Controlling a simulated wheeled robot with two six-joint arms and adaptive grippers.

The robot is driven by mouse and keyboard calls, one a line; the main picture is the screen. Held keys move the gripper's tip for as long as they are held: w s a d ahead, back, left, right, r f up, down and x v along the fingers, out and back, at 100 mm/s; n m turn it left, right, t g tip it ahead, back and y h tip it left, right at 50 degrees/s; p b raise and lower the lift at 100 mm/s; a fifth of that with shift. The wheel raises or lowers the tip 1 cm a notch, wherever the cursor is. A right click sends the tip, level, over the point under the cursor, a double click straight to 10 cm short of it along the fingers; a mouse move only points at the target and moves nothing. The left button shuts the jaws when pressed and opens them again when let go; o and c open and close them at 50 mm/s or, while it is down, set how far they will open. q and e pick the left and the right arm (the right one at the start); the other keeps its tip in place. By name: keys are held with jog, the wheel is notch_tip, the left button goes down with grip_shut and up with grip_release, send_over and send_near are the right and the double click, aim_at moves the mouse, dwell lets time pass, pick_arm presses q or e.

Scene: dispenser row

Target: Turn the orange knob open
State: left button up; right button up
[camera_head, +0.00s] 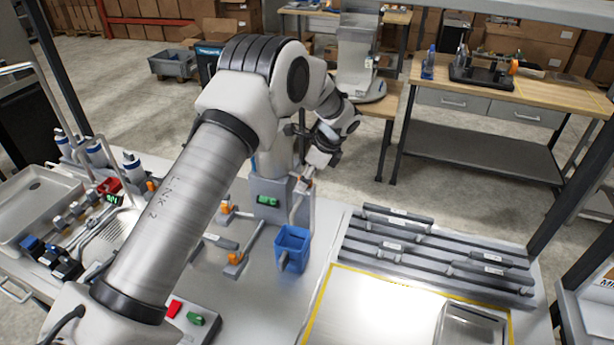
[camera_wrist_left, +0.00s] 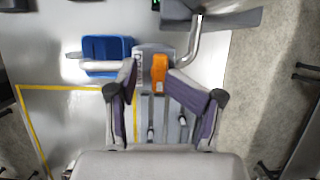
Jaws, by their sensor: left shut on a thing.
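The orange knob (camera_wrist_left: 160,68) shows in the left wrist view between the fingers of my left gripper (camera_wrist_left: 154,76), beside a grey block and a bent metal pipe (camera_wrist_left: 188,50). My left gripper (camera_head: 304,184) is shut on the knob; in the head view the gripper covers it. A blue open container (camera_head: 291,242) with a side handle stands upright on the counter, just below the gripper and pipe. It also shows in the left wrist view (camera_wrist_left: 107,50), left of the knob. My right gripper is in neither view.
A grey column with a green display (camera_head: 267,199) stands behind the container. Smaller orange-tipped fittings (camera_head: 235,258) and a box with red and green buttons (camera_head: 192,317) lie left. Dark slotted bars (camera_head: 440,250) and a yellow-outlined area (camera_head: 390,310) are right. My left arm hides much of the counter.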

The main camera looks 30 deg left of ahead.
pick_arm(q)
jog(key=v, duration=0.9)
dwell(0.3)
jog(key=v, duration=0.7)
jog(key=shift+d+r, duration=0.15)
jog(key=shift+d, duration=0.05)
jog(key=x, duration=1.5)
jog(key=shift+s+a+f, duration=0.15)
jog(key=shift+a+f, duration=0.1)
jog(key=shift+a, duration=0.1)
jog(key=shift+a+f, duration=0.1)
jog(key=shift+f, duration=0.25)
grip_shut()
